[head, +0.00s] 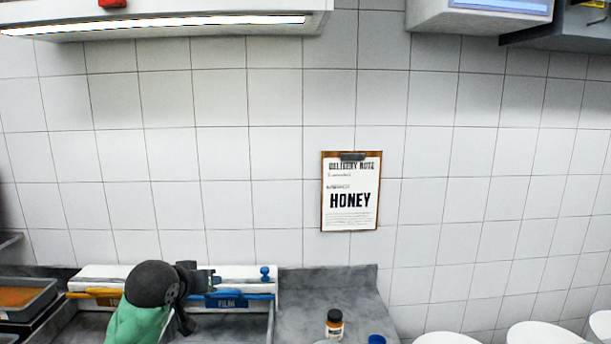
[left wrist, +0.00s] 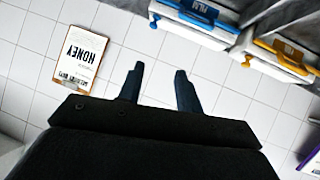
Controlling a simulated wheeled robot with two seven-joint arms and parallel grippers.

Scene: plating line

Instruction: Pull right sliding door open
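No sliding door can be made out in either view. My left gripper (head: 211,280) is at the lower left of the head view, in front of the blue-edged film dispenser (head: 240,298). In the left wrist view my left gripper's two dark fingers (left wrist: 158,82) stand apart with nothing between them, against white wall tiles. The blue-edged film dispenser (left wrist: 196,14) is beyond the fingers at the top of that view. My right gripper is in neither view.
A clipboard reading HONEY (head: 350,215) hangs on the tiled wall, also in the wrist view (left wrist: 78,60). An orange-edged dispenser (head: 92,293) and a tray of orange food (head: 18,298) are left. An orange-labelled jar (head: 334,325) stands on the grey counter (head: 345,290). White dishes (head: 540,334) are lower right.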

